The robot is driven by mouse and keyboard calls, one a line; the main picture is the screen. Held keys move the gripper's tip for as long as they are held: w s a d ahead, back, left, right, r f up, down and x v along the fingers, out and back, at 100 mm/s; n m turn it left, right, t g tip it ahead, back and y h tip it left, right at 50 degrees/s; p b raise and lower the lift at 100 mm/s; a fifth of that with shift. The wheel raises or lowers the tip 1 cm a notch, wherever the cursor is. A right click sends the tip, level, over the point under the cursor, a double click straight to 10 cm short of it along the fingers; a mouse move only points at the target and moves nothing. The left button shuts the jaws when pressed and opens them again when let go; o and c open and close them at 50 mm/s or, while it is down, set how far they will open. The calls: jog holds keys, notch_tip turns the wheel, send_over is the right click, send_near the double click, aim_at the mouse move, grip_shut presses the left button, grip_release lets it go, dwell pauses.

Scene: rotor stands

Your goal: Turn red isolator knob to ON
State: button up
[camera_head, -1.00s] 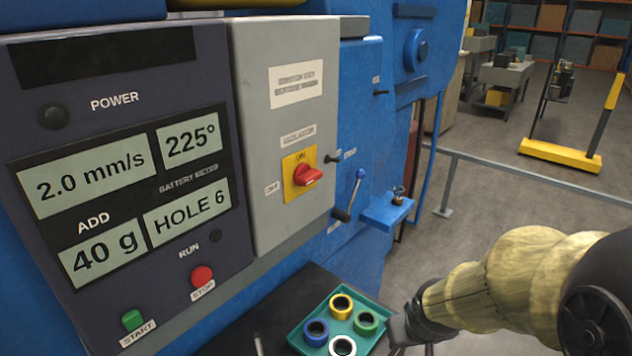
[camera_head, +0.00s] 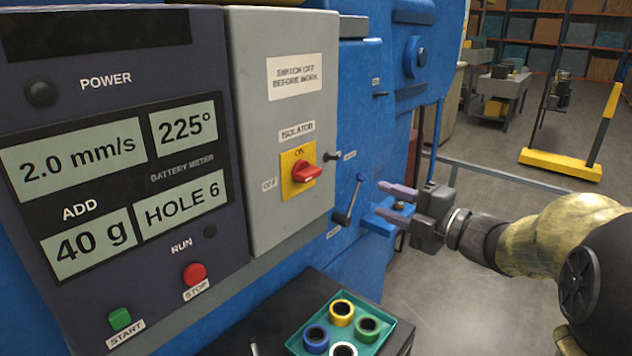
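The red isolator knob (camera_head: 307,172) sits on a yellow plate (camera_head: 290,182) on the front of the grey isolator box (camera_head: 262,110). ON is printed above it and OFF to its left. The knob's grip points sideways, toward the right and slightly up, not at the ON mark. My gripper (camera_head: 380,198) is to the right of the knob, clear of it. Its two fingers point left and are apart, with nothing seen between them. The fingers are near the blue-knobbed lever in the picture; I cannot tell the depth gap.
A green tray (camera_head: 298,340) with several coloured rings lies below. The dark control panel (camera_head: 110,190) is at left. A grey rail (camera_head: 510,177) runs behind my arm.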

jog(key=shift+s+a+r+n+g+y, duration=0.15)
jog(key=shift+s+n+g+y, duration=0.15)
jog(key=shift+s+n+g, duration=0.15)
jog(key=shift+w, duration=0.15)
jog(key=p, duration=0.7)
send_near(314, 176)
jog(key=x, duration=0.8)
jog(key=shift+w+a+r, duration=0.15)
jog(key=shift+a, duration=0.1)
jog(key=shift+w+a, duration=0.45)
jog(key=shift+w, duration=0.05)
jog(key=shift+s, duration=0.1)
jog(key=shift+s, duration=0.1)
grip_shut()
